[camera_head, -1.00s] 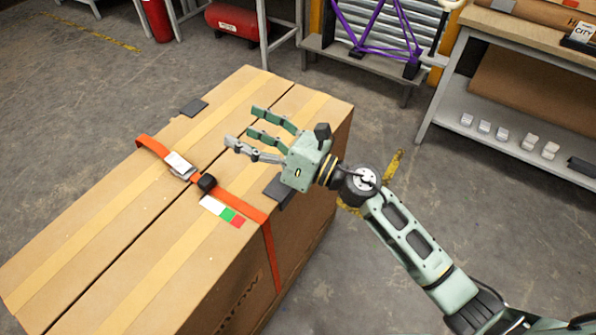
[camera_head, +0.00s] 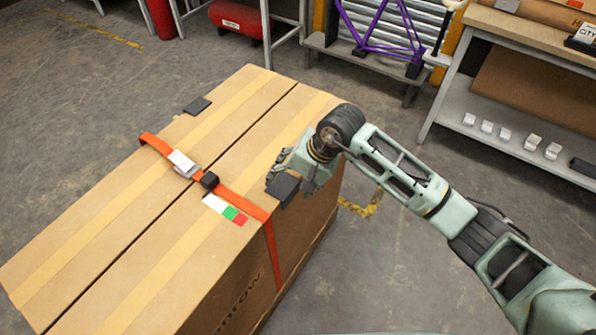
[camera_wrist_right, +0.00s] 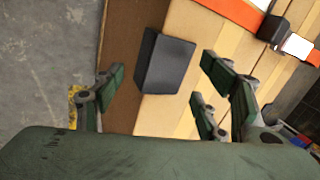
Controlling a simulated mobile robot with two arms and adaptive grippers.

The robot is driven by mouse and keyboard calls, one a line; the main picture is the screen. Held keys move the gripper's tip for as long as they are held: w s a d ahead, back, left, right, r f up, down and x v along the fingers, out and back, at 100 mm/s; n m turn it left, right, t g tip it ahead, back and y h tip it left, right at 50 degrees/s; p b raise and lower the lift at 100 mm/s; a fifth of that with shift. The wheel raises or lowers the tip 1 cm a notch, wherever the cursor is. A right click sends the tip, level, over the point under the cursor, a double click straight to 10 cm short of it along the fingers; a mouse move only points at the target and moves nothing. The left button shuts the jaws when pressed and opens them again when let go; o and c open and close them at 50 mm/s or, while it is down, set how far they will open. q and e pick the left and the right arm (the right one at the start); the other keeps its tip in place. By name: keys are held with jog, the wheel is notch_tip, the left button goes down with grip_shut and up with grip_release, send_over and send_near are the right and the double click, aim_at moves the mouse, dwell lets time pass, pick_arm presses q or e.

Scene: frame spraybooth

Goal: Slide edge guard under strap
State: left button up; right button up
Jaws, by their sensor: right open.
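An orange strap (camera_head: 245,207) with a metal buckle (camera_head: 183,164) runs across the top of a large cardboard box and down its near right side. A dark edge guard (camera_head: 283,188) sits at the box's right top edge, just beyond the strap and apart from it. It also shows in the right wrist view (camera_wrist_right: 165,63), between my open fingers. A second dark edge guard (camera_head: 197,106) lies at the far left edge. My right gripper (camera_wrist_right: 160,95) is open around the near guard; contact cannot be told. In the head view it (camera_head: 290,170) is partly hidden by its own wrist. My left gripper is not in view.
The cardboard box (camera_head: 130,235) fills the left and centre. A shelf unit (camera_head: 480,120) stands at the right. Floor between is clear.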

aim_at(285, 186)
jog(key=shift+x, duration=1.45)
jog(key=shift+c, duration=0.3)
jog(key=c, duration=0.7)
jog(key=shift+s+d+f, duration=0.1)
jog(key=shift+s, duration=0.1)
jog(key=c, duration=0.4)
